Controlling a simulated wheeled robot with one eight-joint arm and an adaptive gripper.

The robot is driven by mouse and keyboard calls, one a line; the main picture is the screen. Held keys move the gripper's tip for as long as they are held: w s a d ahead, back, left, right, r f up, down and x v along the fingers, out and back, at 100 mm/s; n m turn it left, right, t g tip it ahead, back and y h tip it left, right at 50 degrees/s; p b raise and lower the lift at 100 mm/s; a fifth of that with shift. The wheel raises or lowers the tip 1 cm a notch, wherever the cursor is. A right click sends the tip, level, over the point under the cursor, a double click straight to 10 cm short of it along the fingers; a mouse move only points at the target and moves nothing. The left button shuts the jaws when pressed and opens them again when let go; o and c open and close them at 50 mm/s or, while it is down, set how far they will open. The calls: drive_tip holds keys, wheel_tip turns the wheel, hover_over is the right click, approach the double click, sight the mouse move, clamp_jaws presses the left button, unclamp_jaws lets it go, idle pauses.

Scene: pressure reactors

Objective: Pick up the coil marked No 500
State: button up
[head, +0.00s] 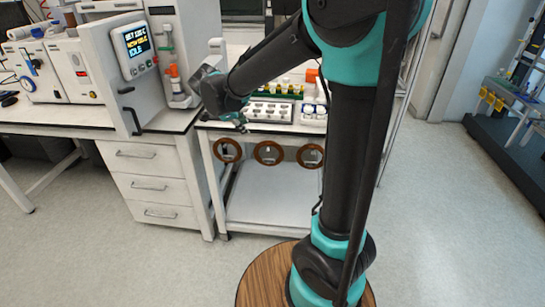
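Three brown ring-shaped coils hang in a row on the front of a white bench (265,200). They are a left coil (218,156), a middle coil (258,157) and a right coil (301,158). Their small labels are too small to read, so I cannot tell which is No 500. My gripper (239,121) is above the left and middle coils, near the bench's front edge, and appears apart from them. It is small and dark here, so its finger opening cannot be made out. No coil is seen in it.
A tray of vials (270,111) and a white rack (313,117) stand on the bench top. At left are drawers (152,157) and an instrument with a lit screen (136,40). Open floor (435,200) lies to the right.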

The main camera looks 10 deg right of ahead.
approach(261, 143)
drive_tip(key=x, duration=0.4)
drive_tip(key=shift+w+a+f, duration=0.1)
drive_tip(key=shift+w+a, duration=0.05)
drive_tip(key=shift+a, duration=0.1)
drive_tip(key=shift+d+x, duration=0.15)
drive_tip(key=shift+x, duration=1.15)
drive_tip(key=shift+d+x, duration=0.1)
drive_tip(key=shift+x, duration=1.2)
clamp_jaws()
